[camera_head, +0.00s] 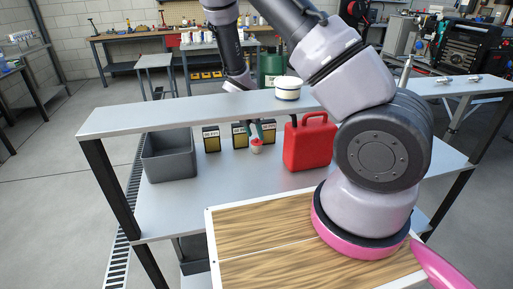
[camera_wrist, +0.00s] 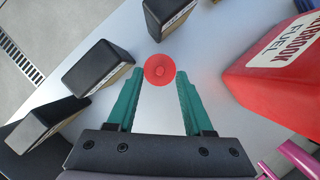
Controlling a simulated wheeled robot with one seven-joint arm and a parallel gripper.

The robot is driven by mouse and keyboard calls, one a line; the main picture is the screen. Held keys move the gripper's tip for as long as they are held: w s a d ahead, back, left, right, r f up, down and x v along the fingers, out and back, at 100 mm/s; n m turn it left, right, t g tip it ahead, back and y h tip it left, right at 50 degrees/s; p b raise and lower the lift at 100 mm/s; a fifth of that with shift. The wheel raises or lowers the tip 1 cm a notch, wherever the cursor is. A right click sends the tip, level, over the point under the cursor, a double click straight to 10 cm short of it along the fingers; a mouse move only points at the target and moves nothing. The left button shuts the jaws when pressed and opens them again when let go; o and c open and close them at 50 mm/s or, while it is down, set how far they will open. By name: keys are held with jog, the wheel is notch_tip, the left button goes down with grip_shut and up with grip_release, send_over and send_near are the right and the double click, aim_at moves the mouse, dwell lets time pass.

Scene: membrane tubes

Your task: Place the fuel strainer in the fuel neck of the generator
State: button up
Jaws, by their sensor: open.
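A small object with a red round top and a pale lower part (camera_head: 257,149), which looks like the fuel strainer, stands on the lower shelf. Its red disc also shows from above in the wrist view (camera_wrist: 159,70). My gripper (camera_wrist: 158,80) has teal fingers spread open. Their tips lie on the near left and right sides of the red disc, with nothing clamped. In the head view my gripper (camera_head: 262,131) is just above the red top; whether it touches is unclear.
A red fuel can (camera_head: 308,145) stands right of the strainer. Several black boxes (camera_head: 211,138) stand behind and left, and a grey bin (camera_head: 168,158) is at far left. The upper shelf (camera_head: 150,118), holding a white round container (camera_head: 288,88), spans above.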

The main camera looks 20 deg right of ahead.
jog(key=shift+w+d+f, duration=0.2)
jog(key=shift+f, duration=0.45)
grip_shut()
dwell(0.9)
